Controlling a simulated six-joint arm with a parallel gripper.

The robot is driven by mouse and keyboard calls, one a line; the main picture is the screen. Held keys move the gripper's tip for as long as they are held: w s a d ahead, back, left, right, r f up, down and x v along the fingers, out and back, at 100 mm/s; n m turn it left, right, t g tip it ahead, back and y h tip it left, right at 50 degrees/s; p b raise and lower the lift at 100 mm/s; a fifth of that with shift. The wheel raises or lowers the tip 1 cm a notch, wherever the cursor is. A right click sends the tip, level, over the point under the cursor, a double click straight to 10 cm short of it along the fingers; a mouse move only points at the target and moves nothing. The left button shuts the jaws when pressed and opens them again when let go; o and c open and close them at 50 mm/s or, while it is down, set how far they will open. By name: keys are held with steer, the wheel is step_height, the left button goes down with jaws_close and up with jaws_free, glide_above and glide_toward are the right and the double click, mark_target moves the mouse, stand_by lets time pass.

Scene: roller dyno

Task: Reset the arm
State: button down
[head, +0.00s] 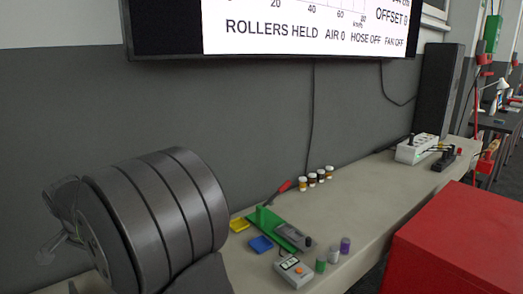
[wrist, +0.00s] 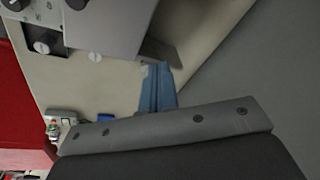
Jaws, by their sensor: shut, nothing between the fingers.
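My gripper (wrist: 158,68) shows in the wrist view, beyond a dark grey bar with screws. Its two blue-grey fingers are together and hold nothing. The fingertips appear near the lower edge of a grey box (wrist: 108,22) with a black knob; I cannot tell how far apart they are in depth. I cannot make out my gripper in the head view.
A red cabinet (head: 460,240) stands at right. A screen (head: 300,25) hangs above. Bare bench lies mid-right.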

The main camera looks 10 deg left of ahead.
steer(key=shift+s+d+f+m+g, duration=0.1)
steer(key=shift+s+d+f+m, duration=0.25)
steer(key=shift+m, duration=0.3)
steer(key=shift+d+f+m+g, duration=0.1)
steer(key=shift+d+f+m, duration=0.1)
steer(key=shift+f+m, duration=0.3)
steer(key=shift+s+d+f+m+g, duration=0.1)
steer(key=shift+s+d+f+m, duration=0.15)
steer(key=shift+m, duration=0.5)
steer(key=shift+w, duration=0.1)
steer(key=shift+w+a+r+n+t, duration=0.25)
steer(key=shift+w+a+n, duration=0.4)
steer(key=shift+n, duration=0.8)
steer(key=shift+w+a+r+n+t, duration=0.25)
steer(key=shift+w+a+n, duration=0.4)
steer(key=shift+n, duration=0.85)
steer(key=shift+w+a+r+n+t, duration=0.25)
steer(key=shift+w+a+n, duration=0.35)
steer(key=shift+n, duration=0.85)
steer(key=shift+s, duration=0.1)
